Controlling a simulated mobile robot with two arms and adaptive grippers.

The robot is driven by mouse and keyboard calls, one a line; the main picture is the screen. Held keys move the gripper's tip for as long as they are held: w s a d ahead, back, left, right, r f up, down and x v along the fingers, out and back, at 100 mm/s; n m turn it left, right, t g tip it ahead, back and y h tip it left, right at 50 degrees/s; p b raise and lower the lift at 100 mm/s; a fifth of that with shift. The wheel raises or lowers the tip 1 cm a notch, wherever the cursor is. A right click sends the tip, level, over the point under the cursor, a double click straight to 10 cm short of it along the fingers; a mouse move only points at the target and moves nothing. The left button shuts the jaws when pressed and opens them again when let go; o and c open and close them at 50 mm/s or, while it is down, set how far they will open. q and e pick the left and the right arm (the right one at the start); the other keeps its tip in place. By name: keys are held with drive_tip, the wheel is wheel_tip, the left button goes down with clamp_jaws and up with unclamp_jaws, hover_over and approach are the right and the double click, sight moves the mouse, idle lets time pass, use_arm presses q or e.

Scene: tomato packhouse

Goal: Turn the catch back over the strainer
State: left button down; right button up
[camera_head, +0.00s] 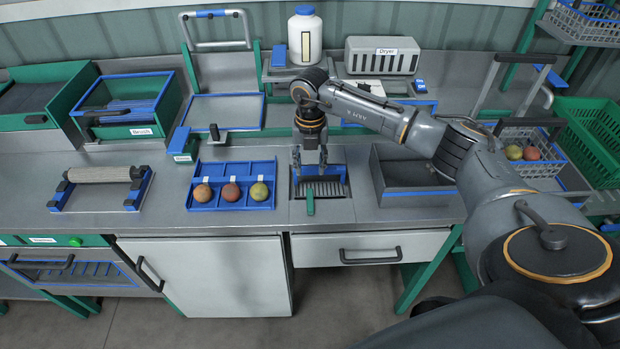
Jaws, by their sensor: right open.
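The strainer (333,189) is a dark slatted grate set in a recess of the steel bench, with a blue piece along its back. The catch (310,202) looks like a small green bar at the strainer's front edge. It points toward the front of the bench, mostly clear of the slats. My right gripper (310,170) points down above the left part of the strainer, behind the catch. Its fingers are apart with nothing between them, and it appears clear of the catch. My left gripper is out of view.
A blue tray (231,168) with three tomatoes stands left of the strainer. A steel bin (417,199) stands close on its right. A white jar (305,40) and the dryer (382,56) stand behind. Bare bench lies between the tray and the roller stand (100,188).

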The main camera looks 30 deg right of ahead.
drive_tip(key=shift+r, duration=1.55)
drive_tip(key=shift+f, duration=0.1)
